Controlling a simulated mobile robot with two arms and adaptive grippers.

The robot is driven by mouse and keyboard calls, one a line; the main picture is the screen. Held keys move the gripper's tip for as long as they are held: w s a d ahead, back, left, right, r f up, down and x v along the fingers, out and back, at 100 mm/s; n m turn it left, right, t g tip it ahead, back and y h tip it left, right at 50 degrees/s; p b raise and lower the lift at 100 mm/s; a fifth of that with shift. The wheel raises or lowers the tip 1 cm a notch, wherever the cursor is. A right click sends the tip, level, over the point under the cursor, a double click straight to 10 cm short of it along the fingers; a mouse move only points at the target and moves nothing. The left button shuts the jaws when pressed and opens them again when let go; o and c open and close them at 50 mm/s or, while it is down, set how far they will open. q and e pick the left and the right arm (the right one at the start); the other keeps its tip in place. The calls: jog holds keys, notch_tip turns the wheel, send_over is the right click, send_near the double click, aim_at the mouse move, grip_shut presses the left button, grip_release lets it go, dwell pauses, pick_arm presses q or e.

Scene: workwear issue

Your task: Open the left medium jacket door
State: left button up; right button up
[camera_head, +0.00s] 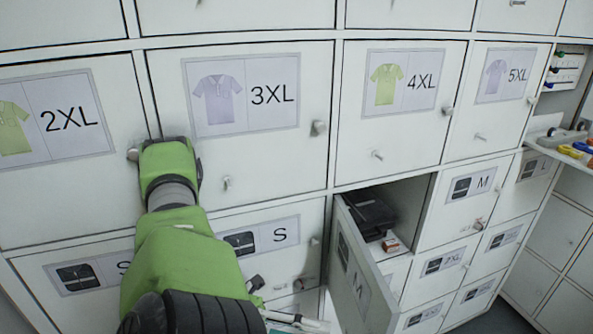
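The left medium jacket door (354,276), labelled M, stands swung open below the 4XL door. Its compartment shows a dark folded item (370,213) and a small orange-and-white item (390,245). The other M door (458,209), to its right, is closed. My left gripper (168,150) is up at the right edge of the 2XL door, close beside its round knob (133,154), well to the left of the open door. Its fingers are mostly hidden by its own body, so I cannot tell whether they are open or touch the knob. My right gripper is not in view.
The 2XL, 3XL (285,150), 4XL (400,125) and 5XL (490,110) doors are closed, with protruding knobs. A closed S door (278,269) is left of the open door. The open door juts into the space before the lockers. A shelf (555,148) with coloured items is at right.

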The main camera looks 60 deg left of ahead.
pick_arm(q)
jog(key=shift+v, duration=2.3)
jog(key=shift+d, duration=0.1)
